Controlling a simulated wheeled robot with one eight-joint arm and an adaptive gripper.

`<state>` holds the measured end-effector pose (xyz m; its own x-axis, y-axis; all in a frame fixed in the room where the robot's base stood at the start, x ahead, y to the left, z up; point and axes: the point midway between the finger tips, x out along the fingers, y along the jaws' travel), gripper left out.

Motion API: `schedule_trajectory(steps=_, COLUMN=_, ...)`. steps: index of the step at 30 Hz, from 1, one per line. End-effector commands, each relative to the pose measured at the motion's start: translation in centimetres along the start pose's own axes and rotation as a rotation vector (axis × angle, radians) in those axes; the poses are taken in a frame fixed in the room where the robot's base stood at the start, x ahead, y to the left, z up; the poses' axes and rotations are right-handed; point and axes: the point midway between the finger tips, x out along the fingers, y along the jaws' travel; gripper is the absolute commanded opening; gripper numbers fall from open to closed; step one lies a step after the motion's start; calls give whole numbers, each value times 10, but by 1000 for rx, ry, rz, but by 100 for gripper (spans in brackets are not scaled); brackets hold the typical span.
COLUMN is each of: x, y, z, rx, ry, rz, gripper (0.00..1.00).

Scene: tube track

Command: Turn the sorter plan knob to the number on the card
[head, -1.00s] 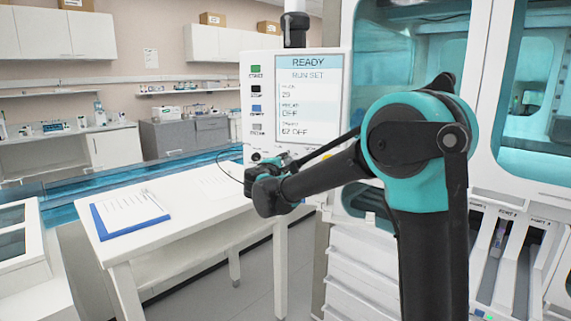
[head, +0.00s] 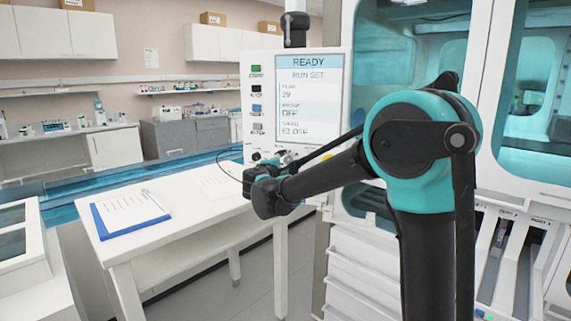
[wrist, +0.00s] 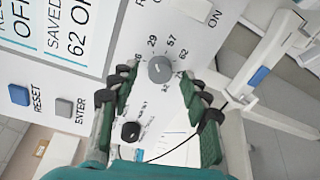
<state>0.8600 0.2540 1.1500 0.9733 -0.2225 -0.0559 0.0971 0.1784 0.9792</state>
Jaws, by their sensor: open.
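The control panel (head: 246,106) has a screen (head: 306,98) reading READY, RUN SET and a plan value that looks like 29. In the wrist view a grey round knob (wrist: 160,69) sits on the white panel, ringed by printed numbers including 29, 57 and 62. It has a small light mark; its exact pointing is hard to read. My gripper (wrist: 158,74) is open, with one finger on each side of this knob; contact cannot be told. In the head view my gripper (head: 262,178) is small at the panel's lower edge and hides the knob. I cannot make out the number card.
A black knob (wrist: 131,131) sits beside the grey one. RESET (wrist: 19,95) and ENTER (wrist: 65,107) buttons are on the same panel. A blue clipboard with paper (head: 130,212) lies on the white table (head: 190,236). A glass-fronted machine (head: 535,110) stands at right.

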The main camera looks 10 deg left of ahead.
Motion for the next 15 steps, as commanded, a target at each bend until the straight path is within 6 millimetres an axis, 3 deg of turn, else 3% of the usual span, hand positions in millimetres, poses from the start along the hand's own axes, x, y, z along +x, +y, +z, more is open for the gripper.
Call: schedule_trajectory(steps=15, x=-95, y=0, z=-1, rx=0, ry=3, rz=0, gripper=47)
